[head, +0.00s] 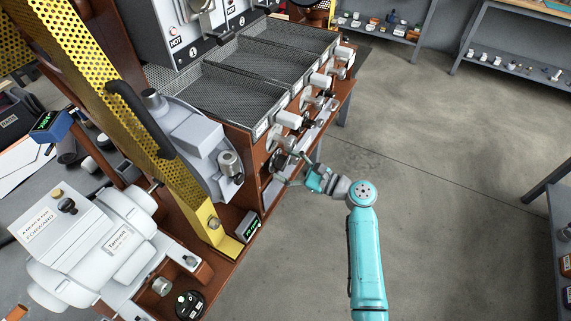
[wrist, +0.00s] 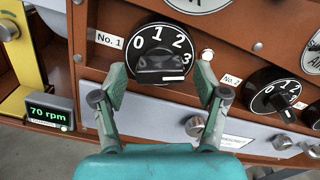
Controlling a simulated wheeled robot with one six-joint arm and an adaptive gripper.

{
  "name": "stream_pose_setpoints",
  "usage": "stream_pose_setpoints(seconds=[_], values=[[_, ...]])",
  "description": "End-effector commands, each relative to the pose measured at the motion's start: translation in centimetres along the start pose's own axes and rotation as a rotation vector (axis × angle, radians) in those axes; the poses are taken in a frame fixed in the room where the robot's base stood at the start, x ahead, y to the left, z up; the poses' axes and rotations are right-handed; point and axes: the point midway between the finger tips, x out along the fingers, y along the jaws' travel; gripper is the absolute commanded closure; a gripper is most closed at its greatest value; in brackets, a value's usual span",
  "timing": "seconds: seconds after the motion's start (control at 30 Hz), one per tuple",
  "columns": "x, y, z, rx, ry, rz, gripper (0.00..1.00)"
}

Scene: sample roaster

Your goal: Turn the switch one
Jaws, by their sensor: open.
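The switch one is a black round dial (wrist: 160,50) with white numbers 0 to 3, beside a label "No. 1" (wrist: 108,39) in the wrist view. Its dark grip bar lies across the middle, with a white mark at its right end near 3. My gripper (wrist: 163,80) is open, with one finger on each side of the dial's lower half. I cannot tell whether the fingers touch it. In the head view my gripper (head: 300,170) is at the front of the roaster, and the dial is hidden there.
A second dial (wrist: 273,93) labelled "No. 2" (wrist: 231,80) is to the right. Metal knobs (wrist: 194,126) sit below. A "70 rpm" display (wrist: 48,113) is at the left. In the head view, mesh trays (head: 262,61) are above my gripper, and open floor (head: 440,170) is to the right.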

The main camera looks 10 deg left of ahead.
Motion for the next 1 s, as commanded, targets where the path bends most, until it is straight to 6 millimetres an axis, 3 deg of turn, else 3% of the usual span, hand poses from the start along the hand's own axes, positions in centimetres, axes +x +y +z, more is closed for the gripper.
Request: stream_pose_setpoints(seconds=[0.33, 0.57, 0.6, 1.0], values=[[0.37, -0.03, 0.03, -0.001, 0.0, -0.001, 0.27], [0.35, -0.02, 0.02, 0.0, 0.0, -0.001, 0.85], [0.35, -0.02, 0.02, 0.0, 0.0, -0.001, 0.87], [0.35, -0.05, 0.02, -0.078, 0.0, 0.0, 0.87]])
